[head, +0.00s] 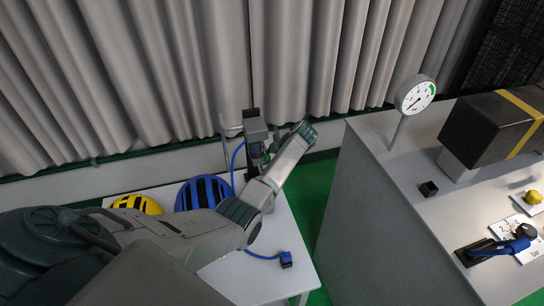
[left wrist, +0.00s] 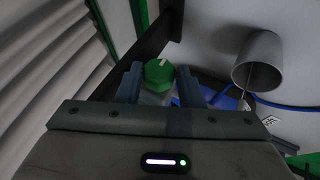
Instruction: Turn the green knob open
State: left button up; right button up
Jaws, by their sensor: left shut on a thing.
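The green knob (left wrist: 158,72) is a faceted cap with a pale mark on its top, in the middle of the left wrist view. My left gripper (left wrist: 159,88) has one finger on each side of it and is shut on it. In the head view my left gripper (head: 268,152) is beside a dark upright fixture (head: 255,130) at the curtain side; the knob is hidden there. My right gripper is in neither view.
A blue helmet (head: 204,190) and a yellow helmet (head: 138,203) lie on the white table (head: 290,240) by my left arm. A grey counter (head: 375,190) with a dial gauge (head: 415,95) stands to the right. A grey cup-like part (left wrist: 258,62) is right of the knob.

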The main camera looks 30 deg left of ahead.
pick_arm(q)
jog(key=o, duration=1)
jog(key=shift+c, duration=0.2)
jog(key=shift+d+r, duration=0.1)
jog(key=b+v, duration=0.4)
jog(key=v, duration=0.6)
jog(key=shift+r, duration=0.2)
jog(key=shift+d, duration=0.15)
